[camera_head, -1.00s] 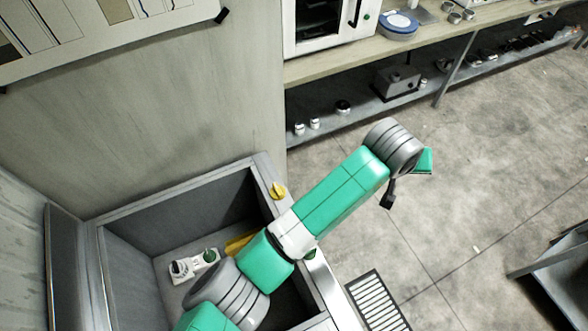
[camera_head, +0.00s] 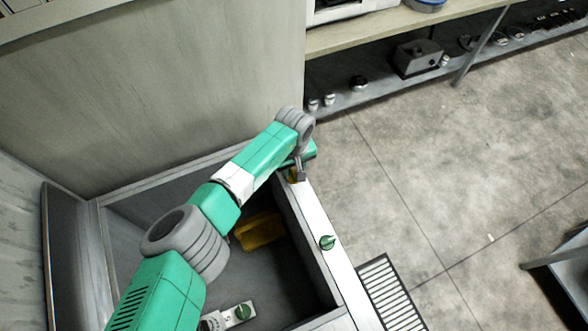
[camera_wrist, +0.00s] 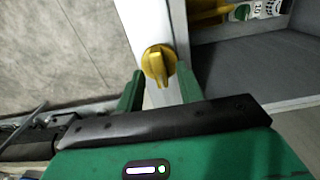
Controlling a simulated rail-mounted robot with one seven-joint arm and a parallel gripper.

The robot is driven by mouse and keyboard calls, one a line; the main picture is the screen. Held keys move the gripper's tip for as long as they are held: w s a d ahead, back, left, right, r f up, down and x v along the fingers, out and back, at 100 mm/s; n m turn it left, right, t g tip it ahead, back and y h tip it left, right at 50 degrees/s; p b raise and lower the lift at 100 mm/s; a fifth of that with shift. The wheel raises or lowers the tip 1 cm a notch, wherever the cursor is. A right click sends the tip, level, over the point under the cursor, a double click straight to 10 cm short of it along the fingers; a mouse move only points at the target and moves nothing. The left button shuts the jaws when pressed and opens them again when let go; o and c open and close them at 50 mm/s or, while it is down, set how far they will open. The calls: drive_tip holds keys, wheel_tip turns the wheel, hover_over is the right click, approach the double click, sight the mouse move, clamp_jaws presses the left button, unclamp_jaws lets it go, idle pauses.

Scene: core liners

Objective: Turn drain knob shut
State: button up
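A yellow knob (camera_head: 292,175) sits on the rim at the far right corner of the grey basin (camera_head: 318,215), partly hidden by my gripper (camera_head: 299,168) in the head view. In the wrist view the yellow knob (camera_wrist: 158,64) shows with its raised grip bar tilted. My gripper (camera_wrist: 160,84) is open, one green finger on each side just short of the knob, with no clear contact. A green knob (camera_head: 328,242) sits nearer on the same rim. I cannot tell from labels which knob is the drain's.
Inside the basin lie a yellow object (camera_head: 258,230) and a white plate with a green dial (camera_head: 241,312). A wall stands behind the basin. A floor grate (camera_head: 390,290) and open floor lie to the right. A bench with a lower shelf (camera_head: 380,95) is at the back.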

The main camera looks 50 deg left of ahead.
drive_tip(key=shift+f, duration=0.55)
clamp_jaws()
